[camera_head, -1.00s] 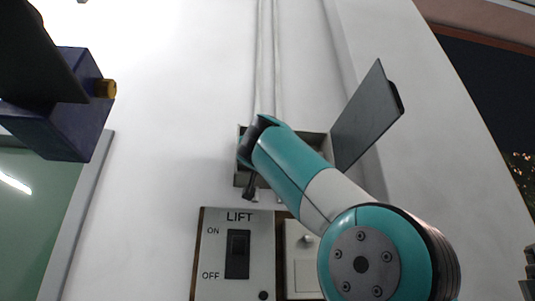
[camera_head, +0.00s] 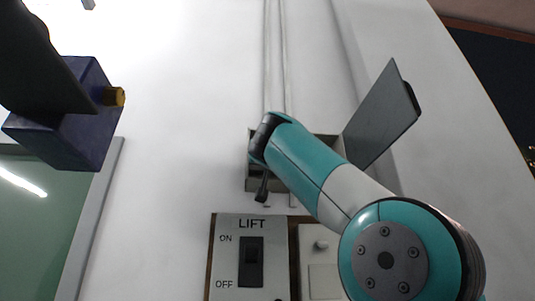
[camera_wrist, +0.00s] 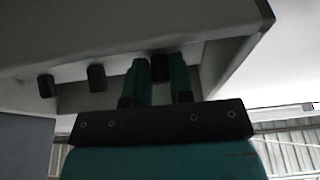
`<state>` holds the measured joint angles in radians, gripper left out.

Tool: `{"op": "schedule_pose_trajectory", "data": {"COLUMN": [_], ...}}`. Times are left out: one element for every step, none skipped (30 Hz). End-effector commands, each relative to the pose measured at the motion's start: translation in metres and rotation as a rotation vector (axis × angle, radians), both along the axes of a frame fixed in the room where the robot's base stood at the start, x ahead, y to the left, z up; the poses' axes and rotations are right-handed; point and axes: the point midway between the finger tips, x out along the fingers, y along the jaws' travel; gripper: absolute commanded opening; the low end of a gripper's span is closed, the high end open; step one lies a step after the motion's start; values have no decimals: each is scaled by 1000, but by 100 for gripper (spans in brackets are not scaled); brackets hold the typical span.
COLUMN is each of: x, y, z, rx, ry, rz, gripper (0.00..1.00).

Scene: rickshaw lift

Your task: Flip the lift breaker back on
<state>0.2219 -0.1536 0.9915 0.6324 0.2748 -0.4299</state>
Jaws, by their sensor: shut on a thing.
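The open breaker box (camera_head: 253,182) is on the white wall, its grey door (camera_head: 385,115) swung out to the right. My arm reaches across the box and hides most of its inside. In the wrist view my gripper (camera_wrist: 159,76) has its two teal fingers inside the box, shut on a black breaker switch (camera_wrist: 160,65) between them. Two other black switches (camera_wrist: 96,77) (camera_wrist: 46,86) stand in a row to the left, untouched. Whether the held switch is up or down I cannot tell.
Below the box is a LIFT panel (camera_head: 228,262) with a black rocker (camera_head: 251,262) marked ON and OFF. A pale plate (camera_head: 321,270) is beside it, partly behind my arm. A green board (camera_head: 45,215) is at left. Conduits (camera_head: 277,60) run up the wall.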

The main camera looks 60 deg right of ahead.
Motion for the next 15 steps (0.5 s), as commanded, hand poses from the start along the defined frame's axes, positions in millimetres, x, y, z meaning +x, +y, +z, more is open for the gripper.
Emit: {"op": "schedule_pose_trajectory", "data": {"x": [1,1,0,0,0,0,0,0,0,0,0,0,0,0,-1], "y": [1,1,1,1,2,1,1,1,1,1,1,1,1,1,0], "z": [9,10,12,14,15,15,16,15,15,15,15,15,15,15,16], "rx": [22,35,55,72,88,110,124,138,155,166,177,190,199,208,219], "ry": [18,30,48,62,75,95,107,119,133,142,153,164,172,180,188], "rz": [2,4,3,4,4,3,3,3,2,2,2,2,0,-1,-3], "gripper": [0,0,0,0,0,0,0,0,0,0,0,0,0,0,0]}}
